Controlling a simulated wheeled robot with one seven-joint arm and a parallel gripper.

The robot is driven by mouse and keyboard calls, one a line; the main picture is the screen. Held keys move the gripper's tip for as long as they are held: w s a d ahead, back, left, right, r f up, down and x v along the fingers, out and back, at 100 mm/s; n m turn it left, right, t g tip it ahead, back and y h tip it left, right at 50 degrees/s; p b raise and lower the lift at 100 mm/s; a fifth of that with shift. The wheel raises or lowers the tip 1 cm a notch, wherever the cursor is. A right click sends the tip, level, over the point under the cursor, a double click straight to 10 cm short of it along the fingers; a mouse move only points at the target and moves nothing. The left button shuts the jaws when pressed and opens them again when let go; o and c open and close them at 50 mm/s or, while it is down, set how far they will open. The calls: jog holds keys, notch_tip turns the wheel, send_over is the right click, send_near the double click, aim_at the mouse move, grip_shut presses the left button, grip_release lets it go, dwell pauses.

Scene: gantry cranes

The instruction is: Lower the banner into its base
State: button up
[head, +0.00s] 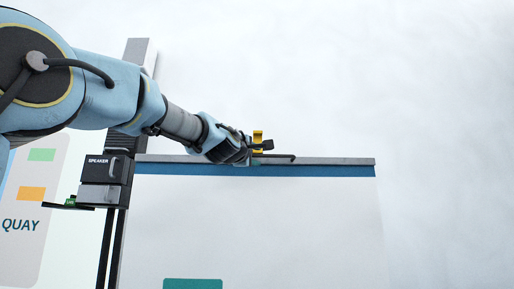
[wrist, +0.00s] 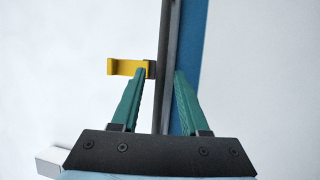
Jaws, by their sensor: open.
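The banner (head: 250,225) hangs as a pale sheet with a blue top strip (head: 320,171) under a grey bar (head: 340,161). A yellow piece (head: 257,138) stands up from the bar; it also shows in the wrist view (wrist: 122,67). My gripper (head: 262,156) is at the bar, beside the yellow piece. In the wrist view my gripper (wrist: 161,73) is open, with its green fingers on either side of the dark bar (wrist: 170,60). The left fingertip overlaps the yellow piece's end; contact is unclear. The banner's lower end and its base are not in view.
A grey upright post (head: 137,60) stands at the bar's left end. A dark box marked SPEAKER (head: 107,168) sits on a small shelf by the post. A pale panel marked QUAY (head: 22,250) is at the far left. The right side looks clear.

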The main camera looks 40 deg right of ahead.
jog(key=shift+w+d+r, duration=0.1)
jog(key=shift+w+d, duration=0.2)
jog(key=shift+d, duration=0.35)
jog(key=shift+c, duration=0.3)
grip_shut()
dwell(0.7)
